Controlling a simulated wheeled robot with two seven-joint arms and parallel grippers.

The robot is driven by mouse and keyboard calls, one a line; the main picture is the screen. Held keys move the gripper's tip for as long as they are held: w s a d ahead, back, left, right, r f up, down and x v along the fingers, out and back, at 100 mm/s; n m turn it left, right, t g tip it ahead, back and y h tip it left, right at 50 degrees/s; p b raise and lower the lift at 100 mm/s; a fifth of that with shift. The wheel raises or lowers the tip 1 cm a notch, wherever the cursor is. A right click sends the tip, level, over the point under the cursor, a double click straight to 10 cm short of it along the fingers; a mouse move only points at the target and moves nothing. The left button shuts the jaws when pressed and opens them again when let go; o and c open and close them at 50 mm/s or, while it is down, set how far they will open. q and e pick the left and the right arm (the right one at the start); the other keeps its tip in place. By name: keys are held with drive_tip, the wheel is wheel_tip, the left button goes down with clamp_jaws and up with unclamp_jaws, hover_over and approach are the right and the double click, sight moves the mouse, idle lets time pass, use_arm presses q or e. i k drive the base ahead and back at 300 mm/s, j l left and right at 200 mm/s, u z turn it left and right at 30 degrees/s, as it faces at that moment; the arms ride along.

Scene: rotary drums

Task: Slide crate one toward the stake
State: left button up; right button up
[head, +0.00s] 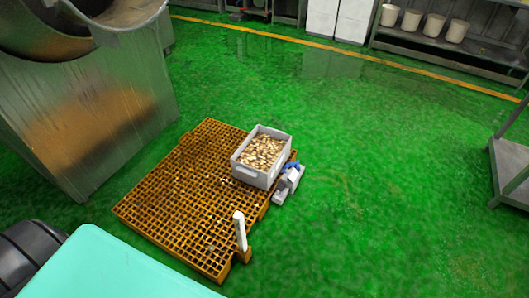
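A pale grey open crate (255,176) full of small brown and cream pieces stands upright on the orange-brown grated pallet (170,205), at its right side. It is the only crate I see, and no number is readable on it. A white upright stake (240,231) stands at the pallet's near right edge, closer to me than the crate, with a gap of bare grating between them. Neither of my grippers can be made out in the head view.
A small grey-and-blue object (287,184) sits right beside the crate; I cannot tell what it is. A large metal drum machine (95,125) stands at left. Shelves with white buckets (434,27) line the back. Green floor (390,180) is open at right.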

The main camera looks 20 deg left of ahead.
sight(257, 162)
drive_tip(key=i+l+z, duration=0.1)
drive_tip(key=i+z, duration=0.25)
drive_tip(key=i, duration=2.2)
drive_tip(key=i+l+u, duration=0.15)
drive_tip(key=i+u, duration=0.25)
drive_tip(key=i, duration=0.15)
drive_tip(key=i+l+u, duration=0.85)
drive_tip(key=i, duration=0.15)
